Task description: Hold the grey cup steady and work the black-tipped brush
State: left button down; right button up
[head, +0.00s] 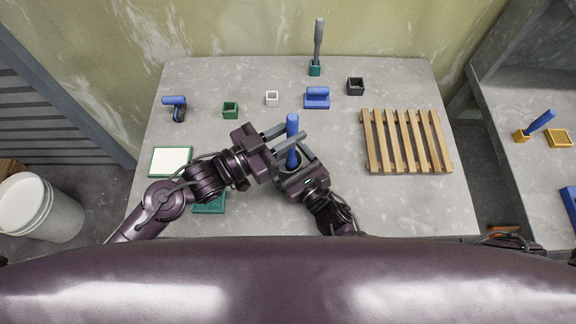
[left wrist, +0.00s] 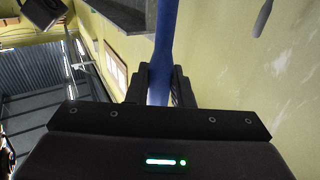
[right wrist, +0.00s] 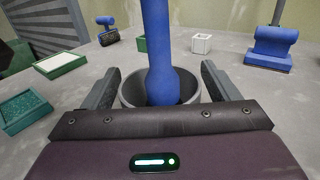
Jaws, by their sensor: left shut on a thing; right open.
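A blue brush (head: 292,124) stands nearly upright with its lower end inside the grey cup (right wrist: 129,91). Its tip is hidden in the cup. My left gripper (head: 293,138) is shut on the brush handle, above the cup; the handle also shows between its fingers in the left wrist view (left wrist: 164,45). My right gripper (head: 291,160) is open, with one finger on each side of the cup (head: 288,168). In the right wrist view its fingers (right wrist: 160,78) flank the cup, and whether they touch it I cannot tell.
A wooden slatted rack (head: 406,141) lies at the right of the table. A white-topped green tray (head: 170,161) and a teal tray (head: 209,204) lie at left.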

jog(key=v, duration=1.2)
